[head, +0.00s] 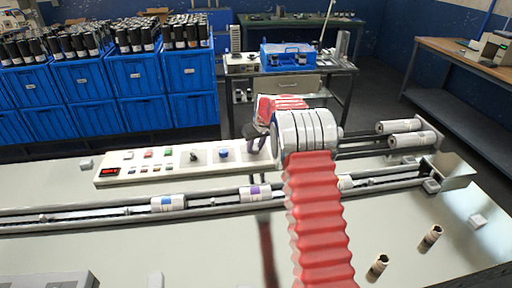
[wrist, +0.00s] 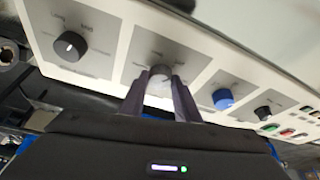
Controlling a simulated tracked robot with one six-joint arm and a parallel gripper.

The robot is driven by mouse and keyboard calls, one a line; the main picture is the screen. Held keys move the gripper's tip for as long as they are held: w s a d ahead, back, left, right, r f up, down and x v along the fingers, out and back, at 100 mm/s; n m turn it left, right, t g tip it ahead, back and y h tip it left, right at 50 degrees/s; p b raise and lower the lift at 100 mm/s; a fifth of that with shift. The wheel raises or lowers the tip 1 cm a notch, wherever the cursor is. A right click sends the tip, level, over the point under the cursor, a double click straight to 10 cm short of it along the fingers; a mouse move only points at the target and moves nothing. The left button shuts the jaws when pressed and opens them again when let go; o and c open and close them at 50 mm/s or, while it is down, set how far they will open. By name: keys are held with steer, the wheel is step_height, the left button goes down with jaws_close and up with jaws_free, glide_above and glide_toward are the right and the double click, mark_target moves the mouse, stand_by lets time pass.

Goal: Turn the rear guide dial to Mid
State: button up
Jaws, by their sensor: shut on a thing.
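The white control panel (head: 140,171) stands behind the conveyor and carries several dials and buttons. In the wrist view my gripper (wrist: 160,84) is shut on a grey dial (wrist: 160,73), with one dark finger on each side of it. A black dial (wrist: 70,46) with a white pointer mark is to its left, and a blue knob (wrist: 223,98) is to its right. The labels are too blurred to read, so I cannot tell which dial is the rear guide one or its setting. In the head view my gripper (head: 259,143) is at the panel's right end, and my arm hides that end.
A small black knob (wrist: 262,112) and coloured buttons lie beyond the blue knob. Conveyor rails with small rolls (head: 255,192) run in front of the panel. Blue crates (head: 135,80) of dark rolls stand at the back left. Two brown pieces (head: 430,237) stand at the front right.

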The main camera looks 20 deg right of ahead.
steer(key=o, duration=1)
steer(key=v, duration=1.3)
steer(key=shift+r, duration=0.35)
